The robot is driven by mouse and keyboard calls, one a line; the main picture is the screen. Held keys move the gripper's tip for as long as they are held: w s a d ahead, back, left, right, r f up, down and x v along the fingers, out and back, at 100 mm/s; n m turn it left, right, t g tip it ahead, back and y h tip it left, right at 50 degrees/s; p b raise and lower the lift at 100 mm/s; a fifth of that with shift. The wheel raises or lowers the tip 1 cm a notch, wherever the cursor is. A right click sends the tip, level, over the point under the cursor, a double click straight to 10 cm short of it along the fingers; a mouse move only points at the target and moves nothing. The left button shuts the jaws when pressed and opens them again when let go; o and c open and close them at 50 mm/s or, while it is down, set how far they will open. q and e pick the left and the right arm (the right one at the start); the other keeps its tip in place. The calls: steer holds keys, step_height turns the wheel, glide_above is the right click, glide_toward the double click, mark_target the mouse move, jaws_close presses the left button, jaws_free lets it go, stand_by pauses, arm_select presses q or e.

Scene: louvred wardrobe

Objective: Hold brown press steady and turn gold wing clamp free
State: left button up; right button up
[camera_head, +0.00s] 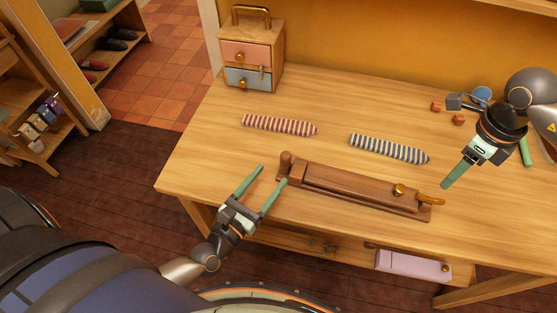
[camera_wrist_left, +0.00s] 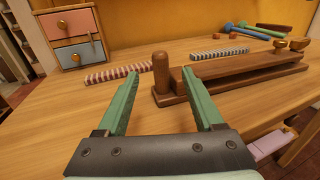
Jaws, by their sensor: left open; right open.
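The brown press (camera_head: 345,187) lies along the front of the table, a long wooden bar on a base with an upright peg at its left end. It also shows in the left wrist view (camera_wrist_left: 235,72). The gold wing clamp (camera_head: 400,190) sits at the press's right end; in the left wrist view it is small at the far end (camera_wrist_left: 299,44). My left gripper (camera_head: 262,175) is open and empty, just in front of the peg end, apart from the press as far as I can tell. My right gripper (camera_head: 446,183) is open, above the table to the upper right of the clamp.
A red striped tie (camera_head: 280,125) and a blue striped tie (camera_head: 388,149) lie behind the press. A small drawer box (camera_head: 249,50) stands at the back left. Small brown blocks (camera_head: 458,119) lie near my right arm. A pink drawer (camera_head: 412,266) is below the table's front edge.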

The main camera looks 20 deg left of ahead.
arm_select(q)
steer(key=w, duration=0.3)
steer(key=w+d, duration=0.1)
steer(key=w, duration=0.3)
steer(key=w+d, duration=0.1)
steer(key=w, duration=0.3)
steer(key=shift+w, duration=0.15)
steer(key=shift+c, duration=0.3)
jaws_close()
